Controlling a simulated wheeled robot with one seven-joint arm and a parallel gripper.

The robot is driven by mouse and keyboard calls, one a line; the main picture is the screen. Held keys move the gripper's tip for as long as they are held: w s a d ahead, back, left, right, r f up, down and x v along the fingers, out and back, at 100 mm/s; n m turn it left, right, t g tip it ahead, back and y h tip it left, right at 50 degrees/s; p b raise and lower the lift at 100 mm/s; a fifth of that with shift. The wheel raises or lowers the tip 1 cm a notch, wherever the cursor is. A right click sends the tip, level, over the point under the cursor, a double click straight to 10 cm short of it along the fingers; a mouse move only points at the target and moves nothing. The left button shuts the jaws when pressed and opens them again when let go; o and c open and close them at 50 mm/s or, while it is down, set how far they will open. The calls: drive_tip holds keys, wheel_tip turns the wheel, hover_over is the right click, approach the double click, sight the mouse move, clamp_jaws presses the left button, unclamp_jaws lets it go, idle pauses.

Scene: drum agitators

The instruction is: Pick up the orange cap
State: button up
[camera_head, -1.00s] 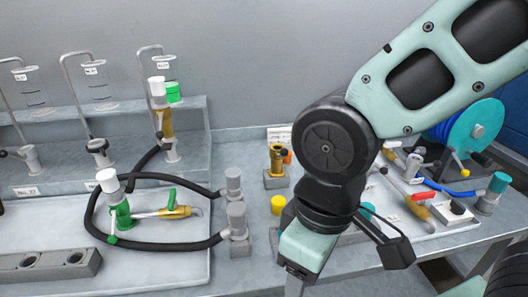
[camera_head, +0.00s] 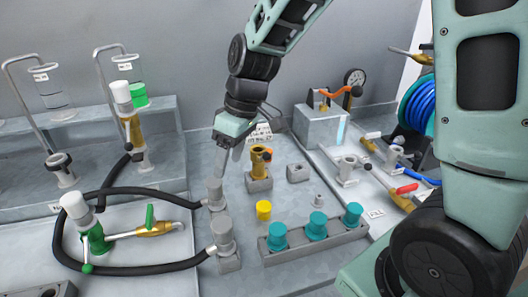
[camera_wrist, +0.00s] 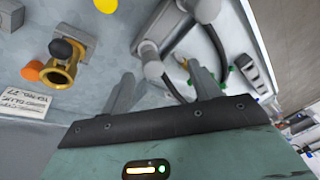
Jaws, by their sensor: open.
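The orange cap (camera_wrist: 33,71) shows in the wrist view at the left, beside the brass fitting (camera_wrist: 62,70) and near a white label card. In the head view the cap is mostly hidden behind the brass fitting (camera_head: 259,162), and I cannot clearly make it out. My gripper (camera_head: 222,162) points down, left of the brass fitting and above the grey hose connectors. In the wrist view my gripper (camera_wrist: 165,88) has its two fingers apart with nothing held between them. The cap lies outside the fingers, to their left.
A yellow cap (camera_head: 264,210) stands in front of the brass fitting. A grey block with teal caps (camera_head: 316,226) is at front right. Grey connectors (camera_head: 222,235) with black hoses (camera_head: 130,190) stand at the left. A grey block (camera_head: 297,173) sits right of the fitting.

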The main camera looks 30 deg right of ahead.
drive_tip(key=w+d+t, duration=0.1)
drive_tip(key=w+d, duration=0.6)
drive_tip(key=d, duration=0.2)
drive_tip(key=t+p, duration=0.2)
approach(268, 150)
drive_tip(key=shift+h, duration=0.3)
drive_tip(key=p+x, duration=0.2)
drive_tip(key=x, duration=0.1)
drive_tip(key=p+x, duration=0.1)
drive_tip(key=x, duration=0.1)
drive_tip(key=shift+s+a+r, duration=0.1)
drive_tip(key=shift+a, duration=0.2)
drive_tip(key=shift+p+x, duration=1.25)
drive_tip(key=shift+x, duration=1.5)
drive_tip(key=shift+s, duration=0.1)
drive_tip(key=c, duration=1.1)
